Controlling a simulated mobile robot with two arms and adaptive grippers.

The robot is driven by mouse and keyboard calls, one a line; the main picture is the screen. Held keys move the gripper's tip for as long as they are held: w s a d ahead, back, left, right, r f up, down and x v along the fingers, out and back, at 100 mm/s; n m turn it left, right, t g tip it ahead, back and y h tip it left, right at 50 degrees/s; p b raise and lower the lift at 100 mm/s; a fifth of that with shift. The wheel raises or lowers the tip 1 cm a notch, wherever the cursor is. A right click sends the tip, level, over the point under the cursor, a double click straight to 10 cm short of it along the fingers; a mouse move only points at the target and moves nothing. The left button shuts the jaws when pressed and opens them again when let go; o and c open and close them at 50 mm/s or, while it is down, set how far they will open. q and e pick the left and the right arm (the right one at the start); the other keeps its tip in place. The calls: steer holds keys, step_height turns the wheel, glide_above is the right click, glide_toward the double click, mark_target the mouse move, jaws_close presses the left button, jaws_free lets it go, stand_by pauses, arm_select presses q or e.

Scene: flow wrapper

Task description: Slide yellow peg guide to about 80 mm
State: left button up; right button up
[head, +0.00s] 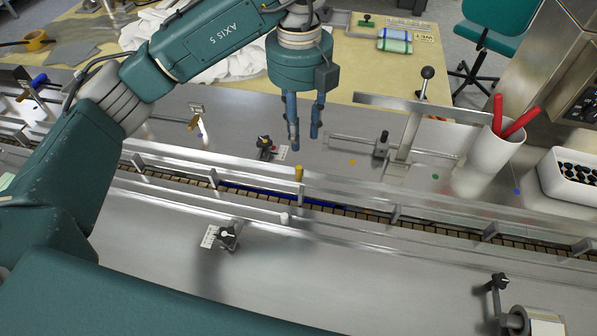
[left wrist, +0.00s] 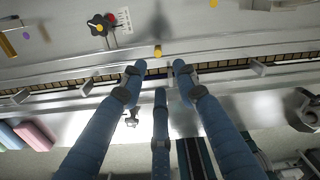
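The yellow peg (head: 298,174) stands upright on the far guide rail of the conveyor, near the middle of the head view. It also shows in the left wrist view (left wrist: 157,51), just beyond the fingertips. My left gripper (head: 304,135) points down above the rail, beyond the peg in the head picture. In the left wrist view its blue fingers (left wrist: 157,72) are spread with nothing between them, apart from the peg. A white scale card (head: 282,153) lies beside a black knob (head: 265,145) behind the rail; its marks are too small to read. My right gripper is not in view.
A white-tipped peg (head: 284,217) stands on the near rail, with a knob (head: 228,235) in front. Right of my gripper are a ball-topped lever (head: 427,74), a white cup (head: 487,158) with red handles and a white bin (head: 570,182). The front metal deck is mostly clear.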

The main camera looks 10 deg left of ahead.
mark_target(298, 168)
arm_select(q)
steer(key=f+p, duration=0.1)
steer(key=f, duration=0.9)
steer(key=shift+s+a+f+p, duration=0.1)
steer(key=shift+a+f+p, duration=0.15)
steer(key=shift+p, duration=0.1)
steer(key=shift+d, duration=0.1)
